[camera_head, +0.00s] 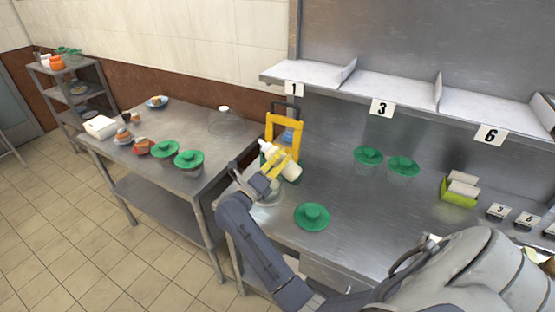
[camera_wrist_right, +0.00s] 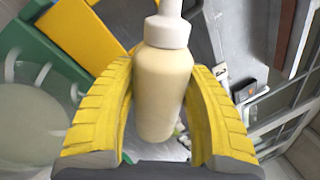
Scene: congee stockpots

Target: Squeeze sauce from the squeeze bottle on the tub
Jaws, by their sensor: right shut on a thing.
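The squeeze bottle (camera_head: 289,169) is cream-coloured with a white cap and is held tilted, its nozzle towards the upper left in the head view. My right gripper (camera_head: 275,165) is shut around its body. In the right wrist view the bottle (camera_wrist_right: 163,85) stands between the yellow fingers (camera_wrist_right: 160,110), nozzle at the top. A clear open tub (camera_head: 268,192) is on the counter just below the gripper, partly hidden by it. A translucent round tub (camera_wrist_right: 35,120) shows at the left of the wrist view. My left gripper is not in view.
A yellow frame (camera_head: 285,124) stands behind the bottle. A green lid (camera_head: 312,217) lies on the counter in front. Green-lidded tubs (camera_head: 368,156) stand further right, under the numbered shelf (camera_head: 395,91). A side table (camera_head: 190,125) on the left holds food and more green-lidded tubs.

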